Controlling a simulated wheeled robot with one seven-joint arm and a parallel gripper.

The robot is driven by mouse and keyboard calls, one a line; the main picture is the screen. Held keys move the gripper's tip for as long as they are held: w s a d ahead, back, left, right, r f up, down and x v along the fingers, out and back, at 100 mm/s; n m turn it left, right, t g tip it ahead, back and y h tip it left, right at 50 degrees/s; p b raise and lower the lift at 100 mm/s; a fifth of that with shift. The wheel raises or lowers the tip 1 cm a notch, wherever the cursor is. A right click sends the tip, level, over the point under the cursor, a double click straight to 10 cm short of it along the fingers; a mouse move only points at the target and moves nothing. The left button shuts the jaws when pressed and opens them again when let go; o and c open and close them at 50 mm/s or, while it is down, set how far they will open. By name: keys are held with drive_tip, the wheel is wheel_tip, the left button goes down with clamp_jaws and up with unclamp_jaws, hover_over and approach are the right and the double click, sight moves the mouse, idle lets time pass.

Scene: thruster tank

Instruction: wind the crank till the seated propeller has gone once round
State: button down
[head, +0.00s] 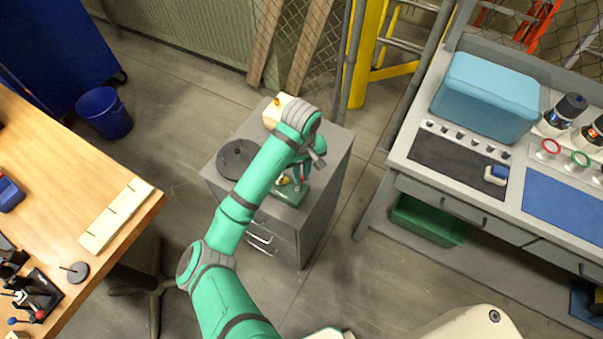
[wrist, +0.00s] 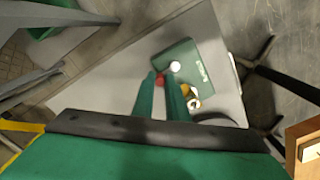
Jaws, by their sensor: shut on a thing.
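The green crank unit (head: 292,194) sits on the front of the grey cabinet top, with lettering on its base plate in the wrist view (wrist: 203,72). My gripper (head: 300,180) reaches down over it. In the wrist view its two green fingers (wrist: 162,80) are closed about a red knob (wrist: 159,79), which looks like the crank's handle. A white ball (wrist: 175,66) shows just past the fingertips. A brass-coloured part (wrist: 191,92), likely the propeller, is beside the right finger, partly hidden by it. The crank arm itself is mostly hidden.
A dark round disc (head: 237,157) and a cream block with a yellow top piece (head: 272,114) share the grey cabinet (head: 325,205). A wooden table (head: 60,150) stands left and a grey workbench (head: 400,180) right.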

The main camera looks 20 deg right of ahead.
drive_tip(key=c, duration=1.8)
unclamp_jaws()
drive_tip(key=shift+o, duration=0.2)
drive_tip(key=shift+r, duration=0.1)
wheel_tip(320, 180, up, 11)
